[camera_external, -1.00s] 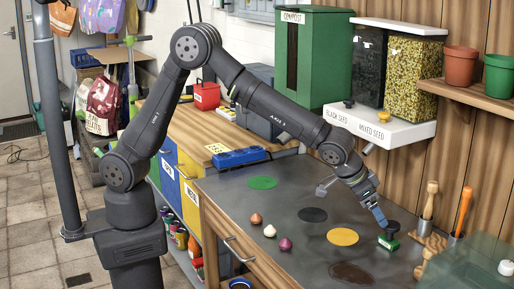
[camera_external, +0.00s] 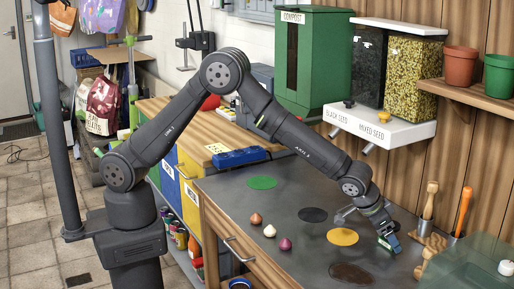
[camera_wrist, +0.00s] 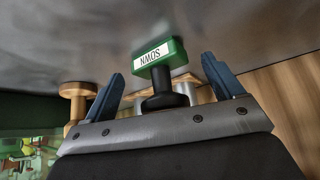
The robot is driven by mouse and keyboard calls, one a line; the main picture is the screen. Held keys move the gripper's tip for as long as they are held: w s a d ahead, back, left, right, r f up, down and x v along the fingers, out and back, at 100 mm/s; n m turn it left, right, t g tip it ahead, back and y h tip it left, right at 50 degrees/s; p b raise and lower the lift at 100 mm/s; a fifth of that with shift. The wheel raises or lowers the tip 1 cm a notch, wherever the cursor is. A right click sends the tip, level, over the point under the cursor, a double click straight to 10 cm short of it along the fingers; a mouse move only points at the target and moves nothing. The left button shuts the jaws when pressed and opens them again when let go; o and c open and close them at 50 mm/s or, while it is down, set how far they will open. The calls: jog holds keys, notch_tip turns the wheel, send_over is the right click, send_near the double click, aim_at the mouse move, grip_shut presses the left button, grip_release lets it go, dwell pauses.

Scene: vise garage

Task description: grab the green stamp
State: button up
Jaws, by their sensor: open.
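The green stamp (camera_wrist: 158,62) has a white label reading "SOWN", upside down in the wrist view, and a black handle (camera_wrist: 165,98). My gripper (camera_wrist: 163,70) is open, with one blue finger on each side of the stamp and a visible gap at both sides. The handle lies between the fingers, close to the gripper's palm. In the external view, my gripper (camera_external: 388,243) is low at the right part of the grey tabletop (camera_external: 300,240), and the stamp is mostly hidden by it.
Wooden-handled tools (camera_external: 428,205) and an orange-handled tool (camera_external: 462,210) stand just right of my gripper. A clear box (camera_external: 470,268) is at the front right. Yellow (camera_external: 342,237) and brown (camera_external: 352,273) discs lie left of it. Seed dispensers (camera_external: 385,122) overhang behind.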

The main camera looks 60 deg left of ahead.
jog(key=c, duration=1)
jog(key=shift+c, duration=0.2)
